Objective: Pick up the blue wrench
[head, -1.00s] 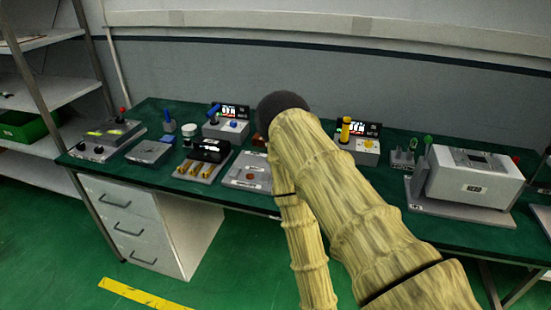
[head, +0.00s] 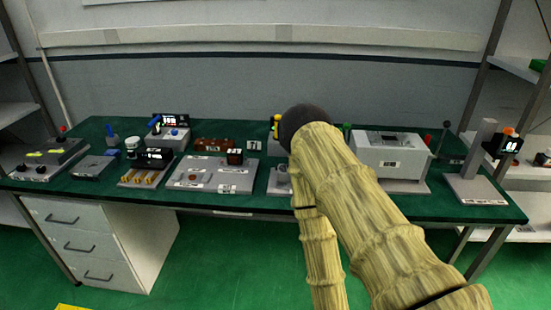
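A small blue tool-like piece (head: 153,121) stands on a grey box (head: 167,139) with a dark display, left of centre on the green bench. It may be the blue wrench, but it is too small to be sure. Another small blue piece (head: 109,130) stands farther left on the bench. My arm rises from the lower right, ending in view in a dark rounded part right of both blue pieces. No gripper fingers show, and my arm hides part of the bench behind it.
The green bench (head: 300,205) also holds a black block with yellow parts (head: 147,165), a grey plate (head: 212,174), a large grey-white device (head: 391,153) and a stand (head: 475,170) at the right. Drawers (head: 78,240) stand below left. Shelves flank the bench.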

